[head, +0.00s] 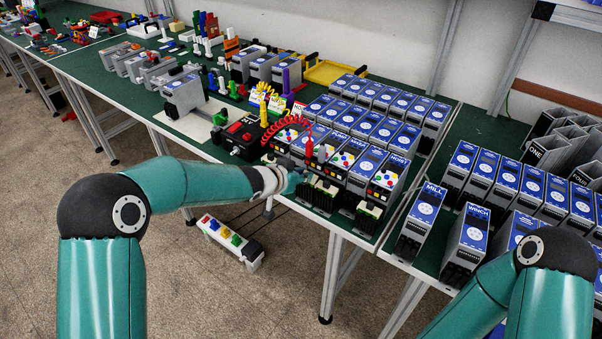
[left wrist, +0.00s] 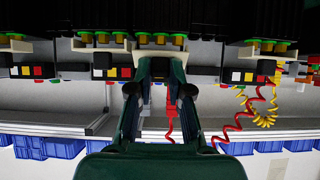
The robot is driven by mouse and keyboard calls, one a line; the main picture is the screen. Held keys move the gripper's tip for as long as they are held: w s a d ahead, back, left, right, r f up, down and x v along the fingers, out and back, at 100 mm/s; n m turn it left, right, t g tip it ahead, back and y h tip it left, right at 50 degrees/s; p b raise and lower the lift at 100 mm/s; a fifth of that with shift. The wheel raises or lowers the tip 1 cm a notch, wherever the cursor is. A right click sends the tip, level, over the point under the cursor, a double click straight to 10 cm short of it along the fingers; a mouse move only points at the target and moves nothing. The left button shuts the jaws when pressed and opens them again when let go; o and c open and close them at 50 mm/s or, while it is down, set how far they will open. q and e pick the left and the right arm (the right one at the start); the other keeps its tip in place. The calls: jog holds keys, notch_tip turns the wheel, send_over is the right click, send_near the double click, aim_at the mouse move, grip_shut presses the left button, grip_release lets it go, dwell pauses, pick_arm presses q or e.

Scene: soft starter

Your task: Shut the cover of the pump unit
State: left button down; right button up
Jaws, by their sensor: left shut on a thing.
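The pump unit (head: 339,137) stands in the front rows of blue-faced grey units on the green table; its PUMP label is readable in the head view. Units with coloured buttons stand close around it, and I cannot tell the state of its cover. My left gripper (head: 296,182) is low at the table's front edge, in front of the units. In the left wrist view the left gripper (left wrist: 160,92) is shut on a small dark part between its fingers. I cannot tell whether this part belongs to the pump unit. My right gripper is out of view.
A black tester box (head: 245,136) with a red coiled cord (head: 287,126) stands left of the units. A red probe (head: 309,147) stands upright among them. Units with green terminals (head: 369,211) line the front edge. A second table with more units (head: 465,240) is at right.

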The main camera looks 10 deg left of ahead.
pick_arm(q)
jog(key=shift+r, duration=0.15)
jog(key=c, duration=1.1)
grip_release()
jog(key=shift+w, duration=0.15)
jog(key=v, duration=1.2)
jog(key=shift+f, duration=0.25)
